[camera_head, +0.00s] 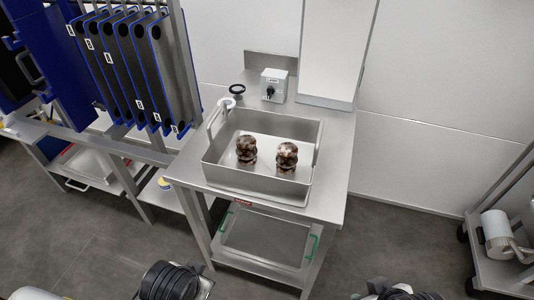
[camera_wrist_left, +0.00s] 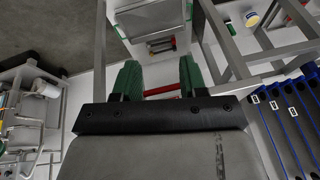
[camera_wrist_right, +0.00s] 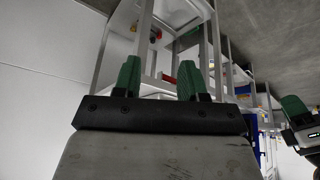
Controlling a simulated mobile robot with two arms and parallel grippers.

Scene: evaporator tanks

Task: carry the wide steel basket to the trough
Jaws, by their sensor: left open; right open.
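A wide steel basket (camera_head: 265,240) with a green handle at each end sits on the lower shelf of a steel table. The tabletop above hides part of it. A steel trough (camera_head: 222,170) stands on the tabletop, with two brown mottled lumps inside. My left gripper (camera_wrist_left: 160,76) shows green fingers spread apart in the left wrist view, with nothing seen held between them. My right gripper (camera_wrist_right: 159,76) also has its green fingers apart and looks empty. In the head view, only dark parts of my arms show at the bottom edge, short of the table.
A control box (camera_head: 274,86) and a black handwheel (camera_head: 237,90) are at the back of the table. A rack of dark blue-edged plates (camera_head: 135,70) stands at the left. A cart with a white cylinder (camera_head: 497,233) is at the right. The floor (camera_head: 400,240) right of the table is clear.

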